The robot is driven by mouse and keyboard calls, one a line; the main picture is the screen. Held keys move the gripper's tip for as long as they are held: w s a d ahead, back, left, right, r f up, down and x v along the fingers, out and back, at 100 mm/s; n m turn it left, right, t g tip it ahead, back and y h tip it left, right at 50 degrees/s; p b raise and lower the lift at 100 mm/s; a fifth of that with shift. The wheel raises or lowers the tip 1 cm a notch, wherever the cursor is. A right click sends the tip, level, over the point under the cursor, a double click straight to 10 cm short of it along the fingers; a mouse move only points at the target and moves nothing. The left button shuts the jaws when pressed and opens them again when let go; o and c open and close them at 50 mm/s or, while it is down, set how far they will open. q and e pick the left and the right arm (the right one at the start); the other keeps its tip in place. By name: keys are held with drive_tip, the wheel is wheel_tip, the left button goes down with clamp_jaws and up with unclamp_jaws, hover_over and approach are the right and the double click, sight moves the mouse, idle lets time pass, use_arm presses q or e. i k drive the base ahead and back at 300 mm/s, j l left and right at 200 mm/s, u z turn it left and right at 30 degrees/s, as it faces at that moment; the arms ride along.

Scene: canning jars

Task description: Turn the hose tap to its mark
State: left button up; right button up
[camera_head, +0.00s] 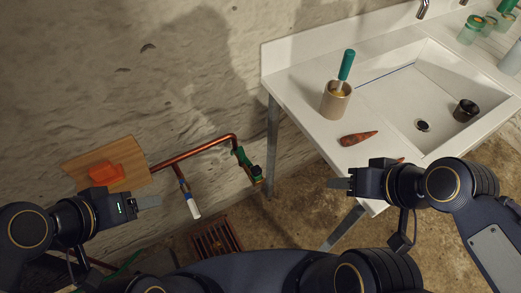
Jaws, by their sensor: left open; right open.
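A copper pipe (203,150) runs along the wall from a wooden board (72,165). Its right end bends down into a green and dark tap (244,162), which looks like the hose tap. A branch with a white and blue lever (192,205) hangs from the pipe's middle. The tap's mark is too small to make out. My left gripper (150,203) is open and empty, below the board and left of the white lever. My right gripper (338,185) is open and empty, right of the tap, in front of the sink counter. Neither touches the tap.
An orange block (103,173) is on the board. A white sink counter (300,93) stands at right, with a beige cup (335,100) holding a green-handled tool, and a carrot-like object (359,138). A floor grate (215,240) lies below the pipe.

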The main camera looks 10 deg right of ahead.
sight(240, 149)
drive_tip(key=j+u, duration=0.3)
drive_tip(key=u, duration=0.2)
drive_tip(key=j+u, duration=0.3)
drive_tip(key=u, duration=0.15)
drive_tip(key=k, duration=0.05)
